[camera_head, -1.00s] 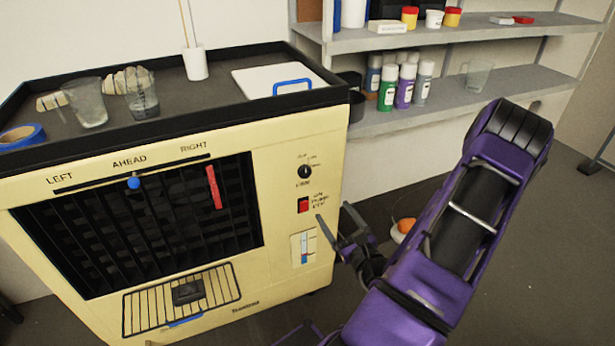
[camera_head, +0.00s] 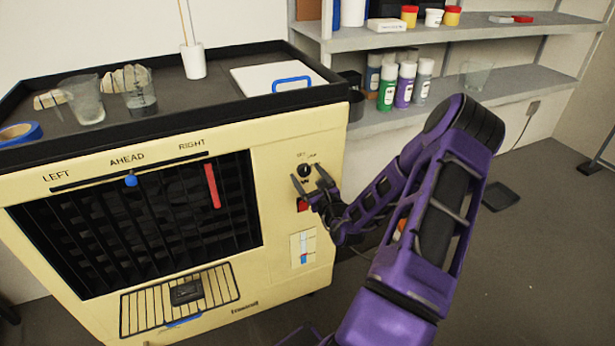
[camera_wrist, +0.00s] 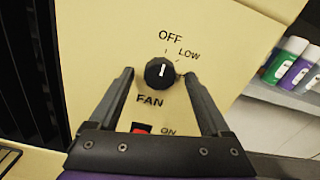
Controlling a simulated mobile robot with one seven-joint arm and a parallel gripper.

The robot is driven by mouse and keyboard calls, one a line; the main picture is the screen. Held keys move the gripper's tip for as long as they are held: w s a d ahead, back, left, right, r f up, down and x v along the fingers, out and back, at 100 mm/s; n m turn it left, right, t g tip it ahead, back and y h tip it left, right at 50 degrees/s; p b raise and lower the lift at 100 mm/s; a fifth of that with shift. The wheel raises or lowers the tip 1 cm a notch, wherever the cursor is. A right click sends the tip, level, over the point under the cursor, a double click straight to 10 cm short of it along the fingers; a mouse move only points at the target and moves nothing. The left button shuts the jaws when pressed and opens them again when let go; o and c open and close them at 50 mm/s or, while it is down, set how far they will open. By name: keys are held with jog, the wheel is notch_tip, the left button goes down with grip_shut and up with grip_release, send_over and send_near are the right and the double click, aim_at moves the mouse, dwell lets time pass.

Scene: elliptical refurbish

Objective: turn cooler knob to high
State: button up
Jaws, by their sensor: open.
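The cooler (camera_head: 297,132) is a cream cabinet with a dark louvred grille. Its black round fan knob (camera_head: 304,170) is at the upper right of the front panel. In the wrist view the knob (camera_wrist: 159,72) has a white pointer mark standing nearly upright, toward the OFF label above it; LOW is at its upper right and FAN below. No HIGH label is readable. My gripper (camera_head: 308,183) is open in front of the panel. In the wrist view its fingers (camera_wrist: 159,73) stand on either side of the knob, with gaps on both sides.
A red switch (camera_wrist: 142,128) marked ON sits below the knob, partly hidden by my gripper. A slider panel (camera_head: 303,246) is lower down. Glasses and a white board (camera_head: 262,78) lie on the cooler's top tray. Shelves with spray cans (camera_head: 405,85) stand to the right.

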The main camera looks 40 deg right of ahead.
jog(key=shift+w, duration=0.1)
grip_shut()
dwell(0.4)
jog(key=shift+m+p, duration=0.3)
jog(key=shift+p, duration=0.1)
jog(key=m+p, duration=0.1)
jog(key=p, duration=0.1)
jog(key=m+p, duration=0.1)
jog(key=m, duration=0.1)
jog(key=shift+r+m+p, duration=0.2)
jog(key=shift+m+p, duration=0.1)
jog(key=shift+p, duration=0.05)
jog(key=m+p, duration=0.4)
jog(key=m, duration=0.1)
jog(key=shift+f, duration=0.1)
jog(key=m+p, duration=0.1)
jog(key=m, duration=0.3)
jog(key=shift+f+m+p, duration=0.1)
jog(key=shift+m+p, duration=0.3)
jog(key=shift+m, duration=1.9)
jog(key=shift+a, duration=0.1)
